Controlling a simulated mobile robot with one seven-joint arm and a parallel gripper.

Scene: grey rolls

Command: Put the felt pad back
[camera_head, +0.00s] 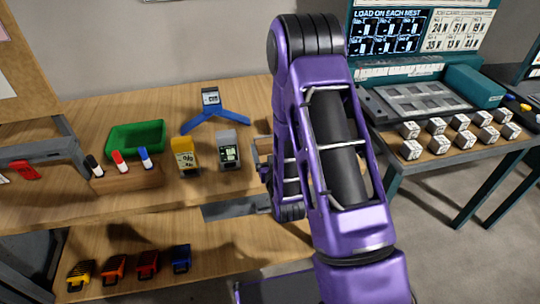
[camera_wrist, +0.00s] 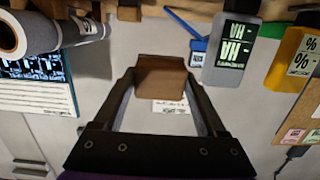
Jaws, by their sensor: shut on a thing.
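My gripper (camera_wrist: 162,88) is shut on a small brown block, which I take to be the felt pad (camera_wrist: 160,74), in the middle of the wrist view. The block sits between the two dark fingertips. A white printed label (camera_wrist: 170,106) shows just below it; I cannot tell whether it is on the block or behind it. In the head view my purple arm hides the gripper and the pad. No place marked for the pad can be made out.
The wooden bench holds a green tray (camera_head: 135,138), a marker block (camera_head: 128,178), a yellow device (camera_head: 184,156), a grey device (camera_head: 228,150) and a blue stand (camera_head: 215,112). Several small cases stand on the lower shelf (camera_head: 215,245).

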